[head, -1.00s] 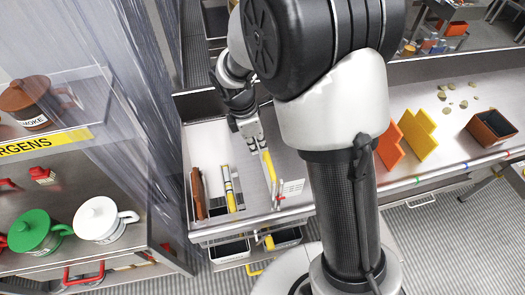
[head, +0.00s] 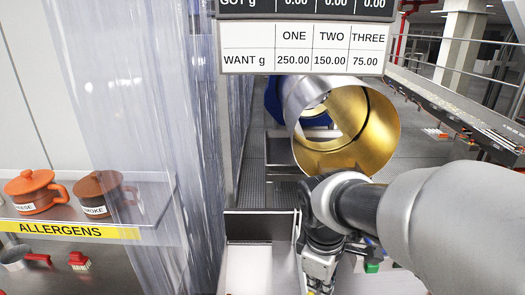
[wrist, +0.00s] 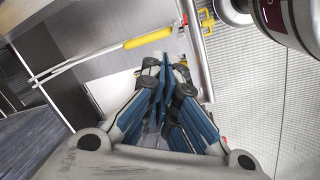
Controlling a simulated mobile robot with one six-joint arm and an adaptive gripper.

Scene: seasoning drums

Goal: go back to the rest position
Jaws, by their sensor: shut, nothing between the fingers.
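My gripper (wrist: 165,75) is shut and empty in the wrist view, its blue-padded fingers together above a metal surface. In the head view my gripper (head: 319,286) hangs down at the bottom edge, where its tips are hard to make out. My arm reaches in from the right of that view, bent at the wrist. A tool with a yellow handle (wrist: 148,37) and thin pale rods lies beyond the fingertips in the wrist view, apart from them.
A drum with a gold inside (head: 345,130) stands behind my wrist. A weight board (head: 303,60) is above it. On the left, a clear strip curtain (head: 130,90) hangs by a shelf with an orange pot (head: 35,192) and a brown pot (head: 98,193). A grey floor (wrist: 255,100) shows at right.

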